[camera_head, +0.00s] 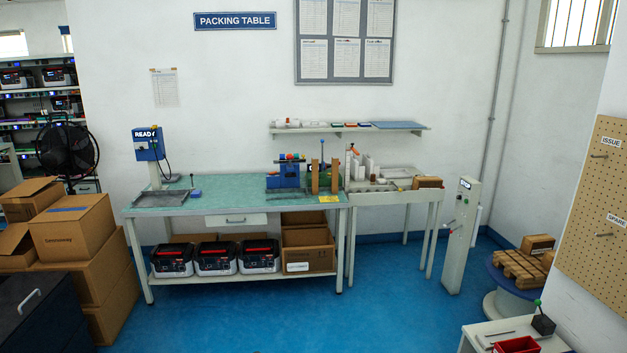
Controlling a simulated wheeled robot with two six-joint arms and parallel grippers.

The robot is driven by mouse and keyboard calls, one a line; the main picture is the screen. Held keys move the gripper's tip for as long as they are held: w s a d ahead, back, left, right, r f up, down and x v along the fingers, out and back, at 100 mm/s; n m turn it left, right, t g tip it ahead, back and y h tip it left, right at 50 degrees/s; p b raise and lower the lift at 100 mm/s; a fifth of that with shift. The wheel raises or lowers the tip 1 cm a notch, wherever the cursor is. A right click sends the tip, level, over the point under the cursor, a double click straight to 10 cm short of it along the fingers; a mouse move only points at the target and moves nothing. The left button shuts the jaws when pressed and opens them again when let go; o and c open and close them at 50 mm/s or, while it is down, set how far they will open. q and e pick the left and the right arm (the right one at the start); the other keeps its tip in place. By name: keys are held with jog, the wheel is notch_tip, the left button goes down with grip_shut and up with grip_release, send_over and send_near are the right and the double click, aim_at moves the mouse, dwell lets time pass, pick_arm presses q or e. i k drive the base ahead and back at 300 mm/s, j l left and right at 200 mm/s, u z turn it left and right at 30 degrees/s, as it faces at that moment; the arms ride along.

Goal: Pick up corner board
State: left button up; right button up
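Brown upright strips (315,177) that may be corner boards stand near the right end of the green-topped packing table (230,200). They are small in this view, and I cannot tell their exact shape or how many there are. A yellow label (329,199) lies in front of them at the table edge. Neither of my grippers shows in the head view.
Blue equipment (288,174) stands left of the strips. A smaller side table (395,196) adjoins on the right, then a grey post (461,235). Cardboard boxes (73,228) stack at left. A white stand (515,334) is at front right. The blue floor (380,310) ahead is clear.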

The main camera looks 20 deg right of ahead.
aim_at(315, 162)
jog(key=i+l, duration=0.4)
jog(key=i, duration=0.15)
jog(key=i+l, duration=0.35)
jog(key=i, duration=0.15)
jog(key=i+l, duration=0.4)
jog(key=i, duration=0.15)
jog(key=i+l+z, duration=0.1)
jog(key=i+l, duration=0.25)
jog(key=i, duration=0.2)
jog(key=i+l, duration=0.35)
jog(key=i, duration=0.15)
jog(key=i+l+z, duration=0.1)
jog(key=i+l, duration=1.25)
jog(key=l, duration=0.3)
jog(key=i+l, duration=0.1)
jog(key=l, duration=0.3)
jog(key=i+l, duration=0.1)
jog(key=l, duration=0.3)
jog(key=i+l, duration=0.1)
jog(key=l, duration=0.3)
